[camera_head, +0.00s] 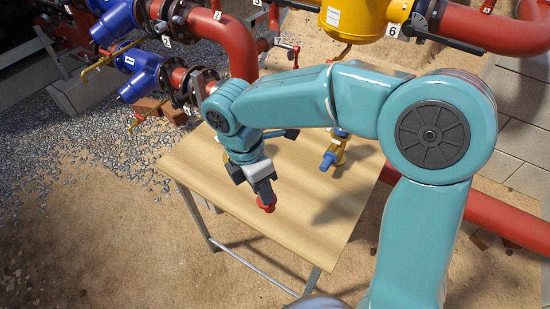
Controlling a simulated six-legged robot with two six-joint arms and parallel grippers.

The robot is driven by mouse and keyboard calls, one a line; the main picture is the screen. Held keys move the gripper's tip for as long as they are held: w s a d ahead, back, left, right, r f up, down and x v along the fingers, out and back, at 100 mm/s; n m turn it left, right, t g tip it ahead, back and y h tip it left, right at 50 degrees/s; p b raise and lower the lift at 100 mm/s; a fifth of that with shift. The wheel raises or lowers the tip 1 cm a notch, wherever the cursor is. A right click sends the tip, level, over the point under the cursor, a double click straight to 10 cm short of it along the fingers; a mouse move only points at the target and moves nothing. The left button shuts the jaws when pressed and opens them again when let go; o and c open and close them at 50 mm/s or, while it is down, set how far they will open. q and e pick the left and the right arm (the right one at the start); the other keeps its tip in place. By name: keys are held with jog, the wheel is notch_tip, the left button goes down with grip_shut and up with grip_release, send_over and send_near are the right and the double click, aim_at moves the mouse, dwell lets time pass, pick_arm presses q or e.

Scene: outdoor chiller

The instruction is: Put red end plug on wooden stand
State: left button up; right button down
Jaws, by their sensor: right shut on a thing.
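My right arm reaches in from the right over the wooden stand (310,234), a light wood top on metal legs. My right gripper (264,194) points down and is shut on the red end plug (266,204). The plug shows below the fingertips, over the middle of the stand's top. From this angle I cannot tell whether it touches the wood. My left gripper is not in view.
A yellow fitting with a blue end (330,160) is at the stand's back right, partly behind my arm. Red pipes (232,50), blue strainers (145,72) and a yellow housing (352,18) stand behind. The front part of the stand is clear.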

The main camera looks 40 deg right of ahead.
jog(key=w+d+r+n+t+y, duration=0.1)
jog(key=w+d+r+n+t, duration=0.15)
jog(key=w+d+r, duration=0.35)
jog(key=shift+n+g, duration=0.25)
jog(key=f, duration=0.7)
jog(key=f+b, duration=0.1)
jog(key=f, duration=0.5)
jog(key=d+f, duration=0.1)
jog(key=f, duration=0.6)
jog(key=shift+s+d+f, duration=0.1)
jog(key=shift+s+f, duration=0.2)
jog(key=shift+s, duration=0.1)
jog(key=shift+s+r, duration=0.1)
jog(key=c, duration=0.9)
grip_release()
